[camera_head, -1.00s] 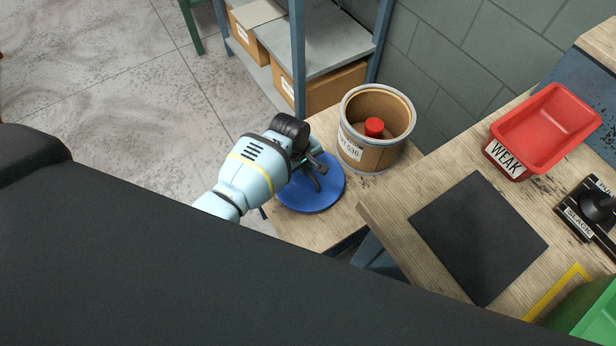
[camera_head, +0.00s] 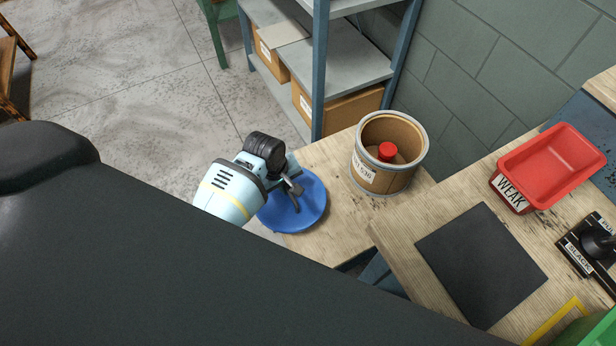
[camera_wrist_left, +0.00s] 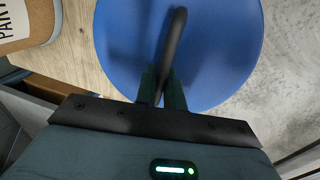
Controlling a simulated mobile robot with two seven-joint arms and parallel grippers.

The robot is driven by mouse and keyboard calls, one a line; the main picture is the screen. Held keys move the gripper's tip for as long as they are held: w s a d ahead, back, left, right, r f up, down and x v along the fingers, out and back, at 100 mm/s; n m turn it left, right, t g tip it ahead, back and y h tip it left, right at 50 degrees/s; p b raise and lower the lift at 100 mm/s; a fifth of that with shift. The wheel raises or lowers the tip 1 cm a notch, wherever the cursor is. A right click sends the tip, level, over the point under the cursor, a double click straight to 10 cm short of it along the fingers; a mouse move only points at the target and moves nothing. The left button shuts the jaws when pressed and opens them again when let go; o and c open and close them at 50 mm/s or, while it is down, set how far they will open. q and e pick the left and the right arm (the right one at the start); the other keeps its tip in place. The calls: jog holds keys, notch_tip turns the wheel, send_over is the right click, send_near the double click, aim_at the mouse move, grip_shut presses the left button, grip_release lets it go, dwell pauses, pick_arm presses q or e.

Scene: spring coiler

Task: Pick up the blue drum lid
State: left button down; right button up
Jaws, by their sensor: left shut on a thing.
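The blue drum lid (camera_head: 312,205) is a flat round disc with a dark raised handle (camera_wrist_left: 174,45). My left gripper (camera_head: 294,193) is shut on that handle, and its two fingers (camera_wrist_left: 162,90) pinch it in the left wrist view. The lid (camera_wrist_left: 225,50) extends past the left edge of the wooden bench, with floor showing beside it. Whether it touches the wood cannot be told. The open drum (camera_head: 383,180), brown with a grey rim, stands on the bench to the right of the lid and holds a red-topped thing (camera_head: 387,151). My right gripper is not in view.
A metal shelf (camera_head: 350,62) with cardboard boxes stands behind the bench. To the right are a red bin (camera_head: 548,162) marked WEAK, a black mat (camera_head: 480,262) and a lever box (camera_head: 588,245). Open floor (camera_head: 120,75) lies at the left.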

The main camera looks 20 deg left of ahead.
pick_arm(q)
jog(key=s+a, duration=0.2)
jog(key=a, duration=0.1)
jog(key=s+a, duration=0.2)
jog(key=shift+a+r, duration=0.1)
jog(key=shift+r, duration=0.3)
